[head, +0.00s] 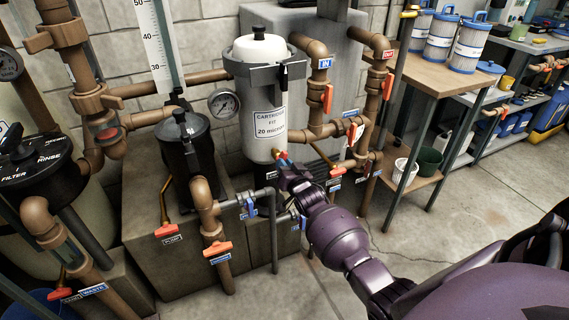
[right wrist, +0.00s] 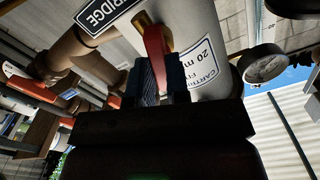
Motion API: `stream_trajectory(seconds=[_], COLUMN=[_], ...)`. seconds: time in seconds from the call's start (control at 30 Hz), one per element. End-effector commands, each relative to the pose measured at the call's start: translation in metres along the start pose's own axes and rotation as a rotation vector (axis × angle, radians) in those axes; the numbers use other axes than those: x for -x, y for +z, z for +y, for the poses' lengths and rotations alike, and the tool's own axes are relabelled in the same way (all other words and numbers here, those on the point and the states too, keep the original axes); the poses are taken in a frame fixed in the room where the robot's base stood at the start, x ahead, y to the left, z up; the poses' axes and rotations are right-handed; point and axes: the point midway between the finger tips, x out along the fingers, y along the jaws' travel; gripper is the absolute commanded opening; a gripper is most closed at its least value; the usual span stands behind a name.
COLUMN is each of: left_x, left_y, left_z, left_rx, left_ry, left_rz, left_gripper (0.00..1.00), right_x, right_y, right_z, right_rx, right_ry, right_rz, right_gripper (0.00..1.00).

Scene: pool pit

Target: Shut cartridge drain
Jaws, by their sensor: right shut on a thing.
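The white cartridge filter housing (head: 255,95) stands upright at centre in the head view and fills the top of the right wrist view (right wrist: 195,25). A small brass valve with a red lever, the cartridge drain, sits low on its front. In the right wrist view the red lever (right wrist: 154,42) runs down from the brass fitting (right wrist: 146,20) into my right gripper (right wrist: 161,82), shut on it between two blue fingers. In the head view my right gripper (head: 283,160) covers most of the lever. My left gripper is out of view.
Brown pipes with orange-handled valves (head: 328,97) stand right of the housing. A pressure gauge (head: 223,104) and a dark pump strainer (head: 186,145) are to its left. A wooden-topped bench (head: 435,72) stands at right. The floor at right (head: 445,240) has free room.

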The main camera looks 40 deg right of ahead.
Motion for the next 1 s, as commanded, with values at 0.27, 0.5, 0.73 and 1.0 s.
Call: stream_trajectory(seconds=[0.27,0.5,0.73,1.0], left_x=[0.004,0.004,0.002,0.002], left_y=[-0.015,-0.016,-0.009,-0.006], left_z=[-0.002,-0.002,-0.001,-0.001], left_rx=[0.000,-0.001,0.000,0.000], left_ry=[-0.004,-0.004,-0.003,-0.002], left_rz=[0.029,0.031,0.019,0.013], left_gripper=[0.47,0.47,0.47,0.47], right_x=[0.000,0.001,0.001,0.001], right_y=[-0.001,0.002,0.003,0.002], right_z=[0.000,0.001,0.001,0.000], right_rx=[-0.404,-0.761,-1.103,-1.266], right_ry=[-0.001,0.001,0.002,0.002], right_rz=[0.000,-0.003,-0.003,-0.002], right_gripper=[0.00,0.00,0.00,0.00])
